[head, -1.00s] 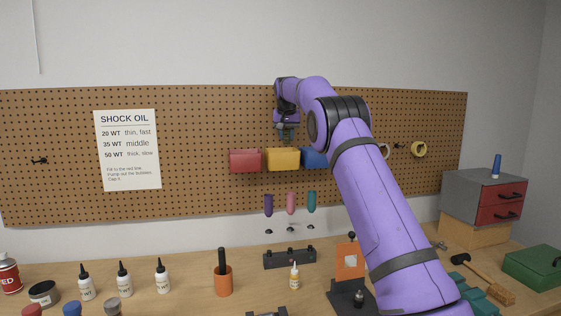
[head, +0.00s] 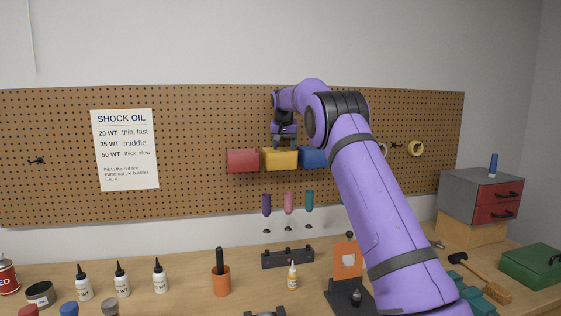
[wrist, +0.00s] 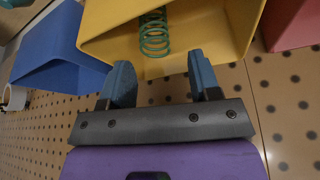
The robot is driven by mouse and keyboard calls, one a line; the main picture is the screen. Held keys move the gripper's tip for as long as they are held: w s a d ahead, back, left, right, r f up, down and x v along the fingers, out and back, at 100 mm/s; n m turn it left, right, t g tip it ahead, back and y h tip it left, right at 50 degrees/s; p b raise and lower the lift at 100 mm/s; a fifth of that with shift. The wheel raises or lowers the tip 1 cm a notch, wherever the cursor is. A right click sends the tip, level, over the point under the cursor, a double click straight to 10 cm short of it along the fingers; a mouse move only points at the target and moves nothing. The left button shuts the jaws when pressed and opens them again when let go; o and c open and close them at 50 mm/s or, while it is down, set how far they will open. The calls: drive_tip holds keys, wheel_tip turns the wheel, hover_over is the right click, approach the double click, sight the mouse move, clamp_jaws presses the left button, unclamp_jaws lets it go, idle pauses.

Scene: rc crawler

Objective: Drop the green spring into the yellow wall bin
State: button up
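The yellow wall bin (head: 280,161) hangs on the pegboard between a red bin and a blue bin. In the wrist view the yellow bin (wrist: 110,35) fills the top middle, its open mouth facing my gripper. The green spring (wrist: 154,34) shows within the bin's mouth, beyond my fingertips; whether it rests on the bin's floor I cannot tell. My gripper (wrist: 160,60) is open, its two blue-grey fingers apart with nothing between them. In the head view my gripper (head: 284,141) is right above the yellow bin, and the spring cannot be made out.
The red bin (head: 242,161) and blue bin (head: 313,158) sit close on either side of the yellow one. Purple, pink and teal handles (head: 288,203) hang below. Bottles, an orange cup (head: 221,280) and other items stand on the bench.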

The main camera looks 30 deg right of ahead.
drive_tip(key=shift+d, duration=0.15)
drive_tip(key=v, duration=1.1)
idle(0.3)
drive_tip(key=s+a+r+n+y, duration=0.1)
drive_tip(key=s+a, duration=0.3)
drive_tip(key=s, duration=0.5)
drive_tip(key=s+a+r+n, duration=0.15)
drive_tip(key=s+a, duration=0.35)
drive_tip(key=s, duration=0.5)
drive_tip(key=s+a+r+n+y, duration=0.1)
drive_tip(key=s+a, duration=0.3)
drive_tip(key=s, duration=0.5)
drive_tip(key=s+a+f+n, duration=0.1)
drive_tip(key=s+a+f, duration=0.1)
drive_tip(key=s+f, duration=0.3)
drive_tip(key=s+a+f, duration=0.3)
drive_tip(key=s+f, duration=0.3)
drive_tip(key=s, duration=0.7)
drive_tip(key=s+a+f+n+t, duration=0.1)
drive_tip(key=s+a+f, duration=0.1)
drive_tip(key=s+f, duration=0.4)
drive_tip(key=s, duration=0.3)
drive_tip(key=shift+a+n, duration=0.2)
drive_tip(key=shift+n, duration=0.15)
